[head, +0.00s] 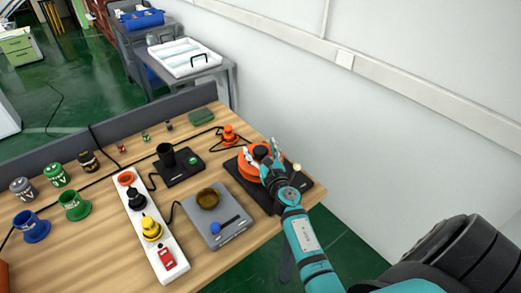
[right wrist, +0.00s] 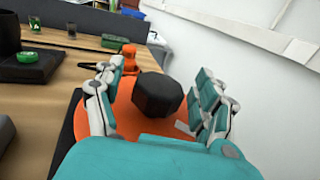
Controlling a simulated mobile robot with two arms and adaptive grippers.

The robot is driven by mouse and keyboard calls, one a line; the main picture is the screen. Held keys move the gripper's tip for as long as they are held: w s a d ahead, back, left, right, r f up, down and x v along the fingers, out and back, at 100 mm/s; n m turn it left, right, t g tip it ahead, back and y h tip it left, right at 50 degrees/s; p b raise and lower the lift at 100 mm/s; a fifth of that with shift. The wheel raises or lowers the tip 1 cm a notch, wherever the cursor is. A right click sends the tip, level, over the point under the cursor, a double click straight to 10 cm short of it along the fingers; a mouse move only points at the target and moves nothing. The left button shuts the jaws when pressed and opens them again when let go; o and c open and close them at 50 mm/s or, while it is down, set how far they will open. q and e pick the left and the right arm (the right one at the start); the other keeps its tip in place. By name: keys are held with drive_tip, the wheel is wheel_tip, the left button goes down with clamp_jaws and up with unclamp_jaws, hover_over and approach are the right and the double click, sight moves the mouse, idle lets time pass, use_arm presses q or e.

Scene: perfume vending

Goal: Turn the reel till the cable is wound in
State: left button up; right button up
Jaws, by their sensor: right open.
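The orange reel (head: 247,170) lies flat on a black base (head: 305,186) at the table's right side. It also shows in the right wrist view (right wrist: 130,125), with a black faceted knob (right wrist: 158,94) standing on it. An orange plug-like piece (head: 229,134) stands behind the reel, with a black cable (head: 218,143) beside it; the cable's run to the reel is partly hidden. My right gripper (head: 262,149) is open over the reel, its fingers on both sides of the knob with visible gaps. My left gripper is not in view.
A white power strip (head: 142,220) with coloured plugs and a grey scale-like plate (head: 217,215) with a bowl stand left of the reel. A black device (head: 178,168) and a green box (head: 200,117) are farther back. A white wall (head: 350,130) bounds the right.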

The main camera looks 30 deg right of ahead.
drive_tip(key=shift+f, duration=0.1)
clamp_jaws()
idle(0.4)
drive_tip(key=shift+f+m+h, duration=0.15)
drive_tip(key=shift+m+h, duration=0.15)
drive_tip(key=shift+h, duration=0.1)
idle(0.4)
